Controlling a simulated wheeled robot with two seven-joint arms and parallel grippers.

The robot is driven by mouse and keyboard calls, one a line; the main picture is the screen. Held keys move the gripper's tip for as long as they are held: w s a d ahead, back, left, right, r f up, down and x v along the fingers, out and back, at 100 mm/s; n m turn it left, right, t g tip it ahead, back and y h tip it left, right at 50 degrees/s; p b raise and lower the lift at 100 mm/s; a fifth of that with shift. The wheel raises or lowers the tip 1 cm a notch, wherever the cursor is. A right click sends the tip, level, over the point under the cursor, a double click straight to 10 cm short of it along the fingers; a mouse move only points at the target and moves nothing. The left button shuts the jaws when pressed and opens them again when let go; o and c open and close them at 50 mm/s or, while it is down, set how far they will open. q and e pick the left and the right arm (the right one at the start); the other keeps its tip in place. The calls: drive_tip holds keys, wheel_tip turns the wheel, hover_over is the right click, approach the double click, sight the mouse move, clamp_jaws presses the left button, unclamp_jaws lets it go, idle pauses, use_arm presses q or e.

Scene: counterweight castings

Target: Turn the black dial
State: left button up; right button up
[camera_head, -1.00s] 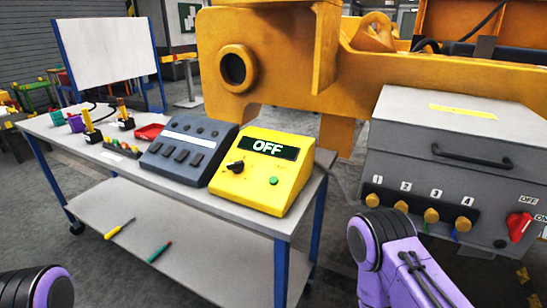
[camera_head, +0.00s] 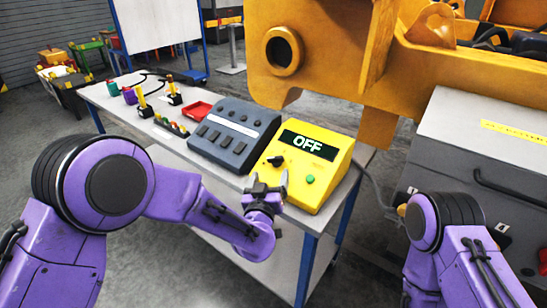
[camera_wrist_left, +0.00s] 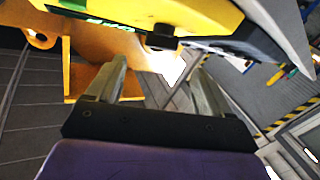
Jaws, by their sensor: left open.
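The black dial (camera_head: 276,161) sits on the sloped face of the yellow box (camera_head: 325,176), left of a green button (camera_head: 310,180) and below a display (camera_head: 308,145) that reads OFF. My left gripper (camera_head: 268,184) is open and empty, just in front of and below the dial, apart from it as far as I can tell. In the left wrist view the gripper (camera_wrist_left: 155,80) shows its two fingers spread, with the yellow box (camera_wrist_left: 190,16) at the top and a dark knob-like part (camera_wrist_left: 162,40) beyond the fingertips. My right gripper is out of view; only my right arm shows.
A dark grey switch panel (camera_head: 234,134) stands left of the yellow box on the table (camera_head: 110,98). A red tray (camera_head: 197,111) and small joystick-like items lie farther left. A large orange casting (camera_head: 330,50) stands behind, and a grey cabinet (camera_head: 470,140) at right.

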sight(274, 159)
use_arm(q)
drive_tip(key=w, duration=0.2)
drive_tip(key=w+p, duration=0.1)
drive_tip(key=w, duration=0.2)
drive_tip(key=w+d, duration=0.1)
drive_tip(key=w, duration=0.2)
drive_tip(key=shift+f+p, duration=0.1)
drive_tip(key=shift+p, duration=0.25)
drive_tip(key=c, duration=1)
